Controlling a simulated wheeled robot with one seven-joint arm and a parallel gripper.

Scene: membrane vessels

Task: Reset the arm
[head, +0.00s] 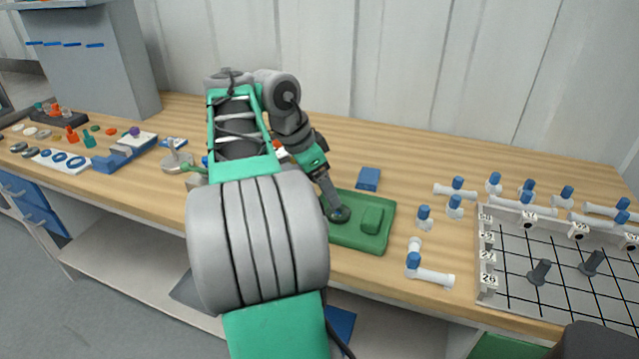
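My arm reaches out over the wooden bench in the head view, its green and grey links covering the middle of the picture. My gripper (338,213) points down at the left part of a green tray (375,241). A dark round piece lies right at its tip. The tip is small and partly merged with that piece, so I cannot tell whether the fingers are open or shut, or whether they touch it. A raised green block (372,219) stands on the tray to the right of the gripper.
A blue block (368,178) lies behind the tray. Several white pipe fittings with blue caps (424,217) stand to the right, beside a white gridded board (515,285) with dark pegs. Small parts and a blue-white fixture (125,152) crowd the left. A grey cabinet (95,60) stands at back left.

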